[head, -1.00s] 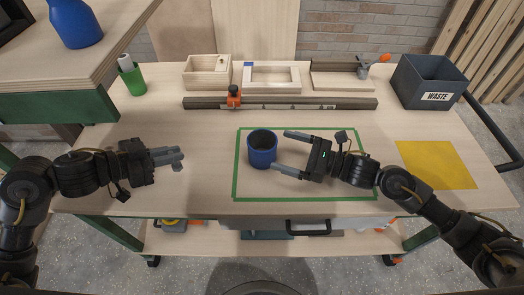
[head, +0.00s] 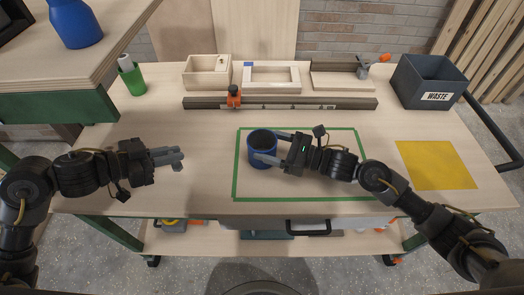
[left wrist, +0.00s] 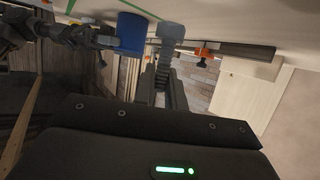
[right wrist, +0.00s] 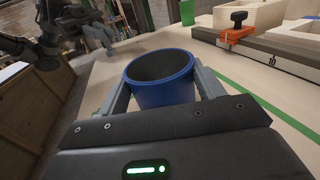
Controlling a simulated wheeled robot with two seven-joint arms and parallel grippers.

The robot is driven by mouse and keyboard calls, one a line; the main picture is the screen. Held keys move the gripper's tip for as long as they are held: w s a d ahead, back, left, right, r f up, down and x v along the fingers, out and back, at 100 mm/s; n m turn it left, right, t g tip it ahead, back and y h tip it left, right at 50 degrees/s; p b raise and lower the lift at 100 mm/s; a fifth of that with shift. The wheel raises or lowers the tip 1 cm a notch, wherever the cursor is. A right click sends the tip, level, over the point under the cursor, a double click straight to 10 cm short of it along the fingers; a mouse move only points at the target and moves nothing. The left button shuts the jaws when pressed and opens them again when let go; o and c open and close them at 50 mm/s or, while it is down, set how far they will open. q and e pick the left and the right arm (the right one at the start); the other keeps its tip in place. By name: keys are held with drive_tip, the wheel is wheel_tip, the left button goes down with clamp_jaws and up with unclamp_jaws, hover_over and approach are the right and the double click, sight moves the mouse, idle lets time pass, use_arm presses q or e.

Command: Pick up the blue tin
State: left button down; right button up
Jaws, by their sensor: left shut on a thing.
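The blue tin (head: 262,155), a dark-lined open cylinder, stands upright on the table inside the green tape outline (head: 237,180), near its left side. My right gripper (head: 267,152) is open, with one finger on each side of the tin. In the right wrist view the tin (right wrist: 163,92) sits between the two fingers; whether they touch it I cannot tell. My left gripper (head: 180,158) is over the table left of the outline, its fingers together. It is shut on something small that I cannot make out. The tin (left wrist: 131,32) also shows in the left wrist view.
A grey rail (head: 300,103) with an orange clamp (head: 234,97) lies behind the tin, with wooden boxes (head: 207,72) beyond. A green cup (head: 132,79) stands back left, a waste bin (head: 428,82) back right. A yellow sheet (head: 437,165) lies right.

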drive_tip(key=c, duration=0.5)
drive_tip(key=shift+o, duration=0.2)
drive_tip(key=shift+r, duration=0.15)
wheel_tip(320, 180, up, 10)
drive_tip(key=shift+f, duration=4.55)
drive_tip(key=shift+f, duration=0.15)
drive_tip(key=shift+f, duration=0.25)
drive_tip(key=shift+f, duration=0.2)
